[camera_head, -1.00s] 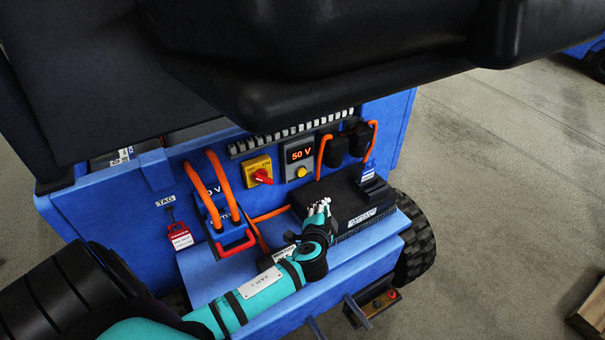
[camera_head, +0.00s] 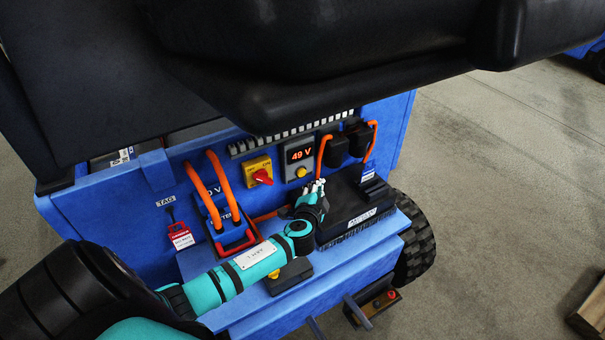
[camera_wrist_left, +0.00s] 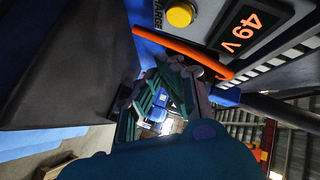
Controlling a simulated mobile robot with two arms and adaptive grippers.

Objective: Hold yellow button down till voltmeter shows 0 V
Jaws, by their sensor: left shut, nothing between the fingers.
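The yellow button (camera_head: 301,172) sits below the voltmeter display (camera_head: 299,154), which reads 49 V, on the blue cabinet's front. In the left wrist view the button (camera_wrist_left: 180,14) is at the top, and the display (camera_wrist_left: 243,28) also reads 49 V. My left gripper (camera_head: 318,186) is shut and empty. Its fingertips are just below and right of the button in the head view. In the left wrist view the button's face is uncovered and the gripper (camera_wrist_left: 170,75) appears apart from it. My right gripper is not in view.
A yellow switch plate with a red knob (camera_head: 263,177) is left of the voltmeter. Orange cables (camera_head: 220,177) loop in front of the panel. A black box (camera_head: 352,210) stands on the blue ledge beside my gripper. A red tag (camera_head: 180,236) hangs at left.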

